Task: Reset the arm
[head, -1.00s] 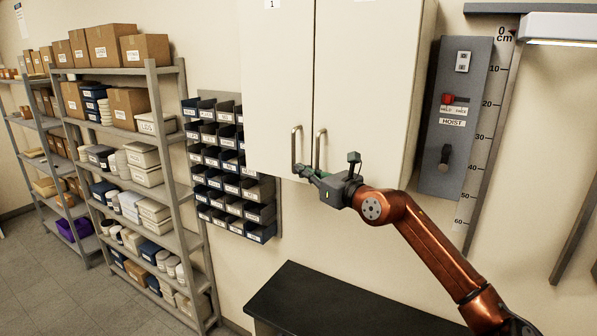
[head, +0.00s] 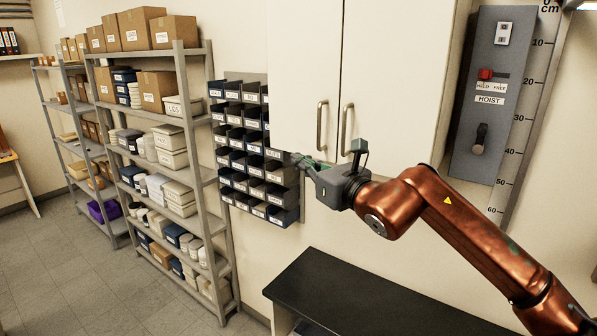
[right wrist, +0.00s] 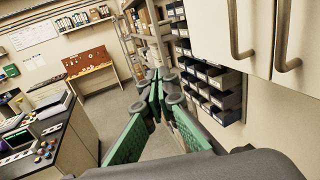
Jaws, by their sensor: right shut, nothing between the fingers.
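My right arm, copper-coloured, reaches in from the lower right in the head view. Its grey gripper (head: 300,161) points left, just below the white wall cabinet and in front of the small parts bins. In the right wrist view the green-padded fingers of the right gripper (right wrist: 163,78) come together at their tips with nothing held. The gripper is apart from the two cabinet handles. My left gripper is not in view.
The white cabinet (head: 390,80) has two metal handles. Parts bins (head: 255,150) hang beside it. A hoist box (head: 487,100) is on the right wall. A black-topped counter (head: 350,300) lies below. Loaded shelves (head: 190,130) stand left. A workbench (right wrist: 88,65) shows beyond open floor.

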